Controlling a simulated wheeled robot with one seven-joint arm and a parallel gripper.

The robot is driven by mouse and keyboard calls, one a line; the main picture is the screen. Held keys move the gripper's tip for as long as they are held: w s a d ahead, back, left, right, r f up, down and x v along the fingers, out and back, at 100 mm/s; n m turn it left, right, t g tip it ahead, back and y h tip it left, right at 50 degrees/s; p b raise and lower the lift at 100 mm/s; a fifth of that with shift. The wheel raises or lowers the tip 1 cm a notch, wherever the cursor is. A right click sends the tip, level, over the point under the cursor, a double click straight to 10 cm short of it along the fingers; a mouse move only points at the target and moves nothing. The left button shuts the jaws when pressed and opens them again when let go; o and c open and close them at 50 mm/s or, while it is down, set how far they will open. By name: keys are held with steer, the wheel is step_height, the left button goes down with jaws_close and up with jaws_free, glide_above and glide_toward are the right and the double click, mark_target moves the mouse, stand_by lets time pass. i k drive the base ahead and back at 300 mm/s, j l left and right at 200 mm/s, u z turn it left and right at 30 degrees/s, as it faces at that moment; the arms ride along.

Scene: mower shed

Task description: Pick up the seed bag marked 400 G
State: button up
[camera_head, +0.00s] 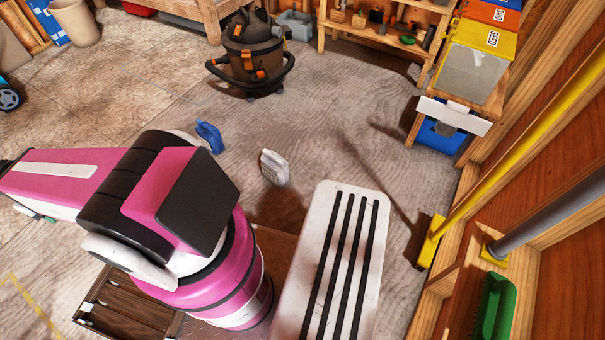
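I cannot make out any seed bag marked 400 G in the head view. A yellow bin (486,34) with a small label, apparently reading SEED, stands on the wooden bench at the upper right. Its front shows a greyish panel, and I cannot tell what is inside. My pink and black arm fills the lower left and reaches out past the left edge. My gripper is not in view.
A shop vacuum (254,62), a blue jug (209,137) and a white jug (274,167) stand on the floor. An orange bin (492,13) sits behind the yellow one. A wooden shelf (385,36) holds small items. The central floor is mostly clear.

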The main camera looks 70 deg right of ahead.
mark_target(275, 168)
steer(key=z, duration=2.8)
steer(key=i+j+z, duration=0.2)
steer(key=j, duration=0.75)
steer(key=j+z, duration=0.2)
steer(key=j, duration=0.75)
steer(key=j+z, duration=0.25)
steer(key=j, duration=0.7)
steer(key=k+j+z, duration=0.2)
steer(key=j, duration=0.75)
steer(key=i, duration=0.05)
